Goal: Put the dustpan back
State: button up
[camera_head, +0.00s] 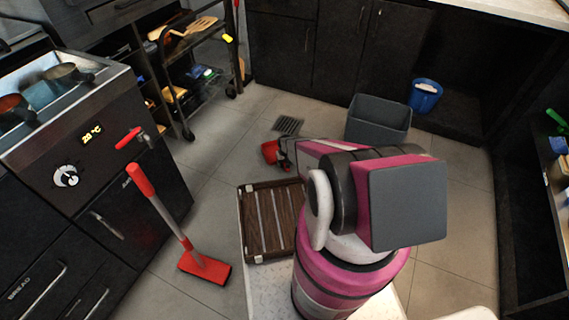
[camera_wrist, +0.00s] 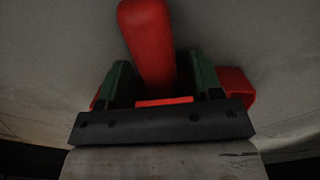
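The red dustpan (camera_head: 270,152) shows in the head view at the end of my arm, near the floor drain. In the wrist view its red handle (camera_wrist: 150,40) runs up between the two green fingers of my gripper (camera_wrist: 163,88). Wider red parts show behind the fingers on both sides. The fingers are partly closed, with a red piece spanning the gap between them, so my gripper appears shut on the dustpan. In the head view my gripper (camera_head: 285,153) is small and partly hidden by my arm. I cannot tell whether the dustpan touches the floor.
A red-handled floor tool (camera_head: 205,268) stands on its flat red base beside the oven (camera_head: 85,150). A grey bin (camera_head: 378,122) and a blue bucket (camera_head: 425,96) stand by the back cabinets. A wheeled rack (camera_head: 195,85) is at back left.

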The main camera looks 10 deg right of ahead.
jog(key=shift+r, duration=0.15)
notch_tip(320, 180, up, 11)
jog(key=s+r, duration=0.9)
jog(key=r, duration=0.5)
jog(key=s+a+r+m, duration=0.1)
jog(key=s+r, duration=0.7)
jog(key=r, duration=0.6)
jog(key=s+r, duration=0.9)
jog(key=r, duration=0.5)
jog(key=shift+s+a+r+m, duration=0.2)
jog(key=shift+s+a+m, duration=0.15)
jog(key=shift+m, duration=0.05)
